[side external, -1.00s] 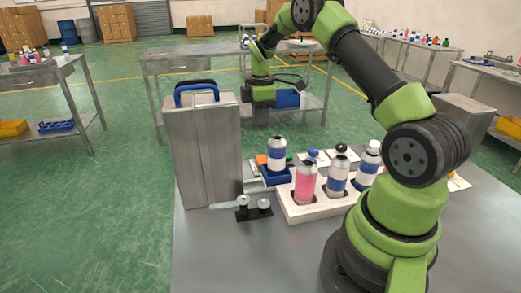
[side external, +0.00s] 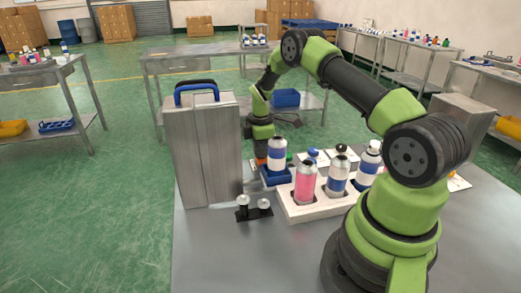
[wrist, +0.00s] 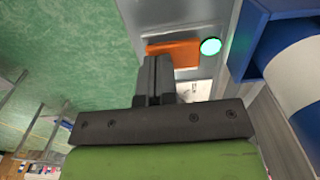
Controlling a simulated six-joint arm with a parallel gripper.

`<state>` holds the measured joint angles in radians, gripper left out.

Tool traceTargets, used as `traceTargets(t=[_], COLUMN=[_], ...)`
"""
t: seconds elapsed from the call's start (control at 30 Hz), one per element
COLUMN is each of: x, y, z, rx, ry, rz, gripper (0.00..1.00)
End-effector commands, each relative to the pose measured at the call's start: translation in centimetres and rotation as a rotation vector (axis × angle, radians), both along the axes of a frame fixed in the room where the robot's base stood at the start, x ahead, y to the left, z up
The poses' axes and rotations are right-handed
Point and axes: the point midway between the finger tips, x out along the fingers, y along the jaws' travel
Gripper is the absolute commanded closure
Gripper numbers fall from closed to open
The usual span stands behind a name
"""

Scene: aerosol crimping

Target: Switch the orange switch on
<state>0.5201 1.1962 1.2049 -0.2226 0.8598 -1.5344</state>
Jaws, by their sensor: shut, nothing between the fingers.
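The orange switch (wrist: 182,52) is a flat orange block on a grey panel, at the upper middle of the wrist view. A round, bright green light (wrist: 210,46) sits just right of it. My gripper (wrist: 153,60) is shut and empty. Its fingertips overlap the lower left part of the switch in the wrist view; I cannot tell whether they touch it. In the side external view a little of the orange switch (side external: 261,161) shows left of a blue-and-white can (side external: 277,154), below my wrist. The fingertips cannot be made out there.
The can stands in a blue holder (side external: 276,177), close to the right of the switch. A white rack (side external: 309,212) holds several bottles and cans.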

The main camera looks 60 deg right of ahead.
Motion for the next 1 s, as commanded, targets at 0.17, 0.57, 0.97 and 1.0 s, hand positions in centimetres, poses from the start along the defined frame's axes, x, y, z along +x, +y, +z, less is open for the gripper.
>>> traceTargets(t=[0.17, 0.57, 0.97, 1.0], x=[0.1, -0.7, -1.0, -1.0], y=[-0.1, 0.6, 0.9, 0.9], z=[-0.4, 0.0, 0.3, 0.3], rx=[0.000, 0.002, 0.000, 0.000], ry=[0.001, 0.005, 0.001, 0.001], rz=[-0.001, 0.000, -0.001, -0.001], gripper=[1.00, 1.00, 1.00, 1.00])
